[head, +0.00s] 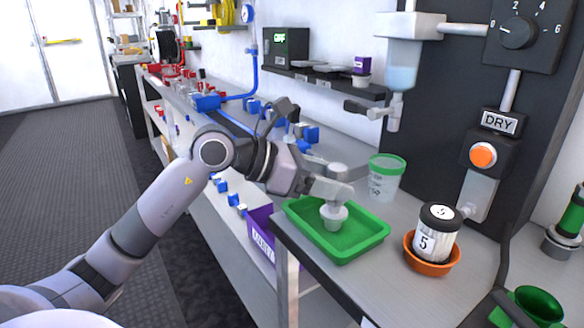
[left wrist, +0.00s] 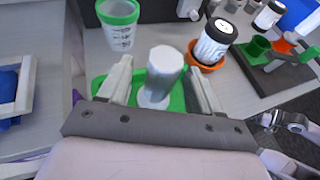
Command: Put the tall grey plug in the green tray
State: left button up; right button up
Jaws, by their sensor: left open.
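The tall grey plug (head: 334,214) is in the green tray (head: 368,243), upright or nearly so. Its wide lower part is over the tray floor; I cannot tell for sure that it touches. My left gripper (head: 343,184) is open, with one finger on each side of the plug's upper part. In the left wrist view the plug (left wrist: 164,72) shows between the two spread fingers, with a gap on both sides. The green tray (left wrist: 178,103) lies beneath it there, partly hidden by the gripper.
A clear cup with a green rim (head: 386,176) stands behind the tray. A black-lidded jar (head: 437,232) sits in an orange dish (head: 432,267) to the right. A dispenser (head: 398,80) hangs above. A purple bin (head: 261,238) is below the bench's left edge.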

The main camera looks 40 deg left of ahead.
pick_arm(q)
jog(key=b+v, duration=0.1)
jog(key=v, duration=0.9)
jog(key=shift+s+b, duration=0.2)
jog(key=shift+b, duration=0.1)
jog(key=shift+r, duration=0.15)
